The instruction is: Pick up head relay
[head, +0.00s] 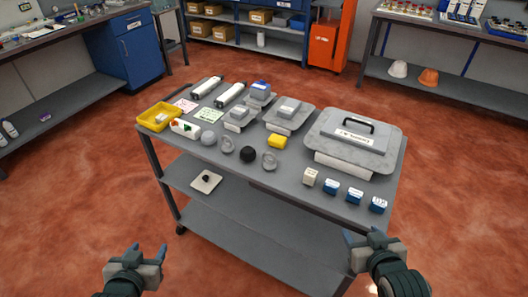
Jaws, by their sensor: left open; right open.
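Several small boxes stand along the front right edge of the grey cart top: a cream one (310,177) and blue ones with pale tops, at left (330,187), middle (354,196) and right (378,205). Their labels are too small to read, so I cannot tell which thing is the head relay. My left gripper (147,254) is open and empty at the lower left, in front of the cart. My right gripper (364,240) is open and empty at the lower right, nearer to me than the blue boxes.
The cart (295,199) also carries a lidded grey case (352,140), a yellow tray (145,117), a yellow block (277,141), round parts including a black ball (247,155), grey units and two white cylinders. A plate (205,181) lies on its lower shelf. Benches line the walls.

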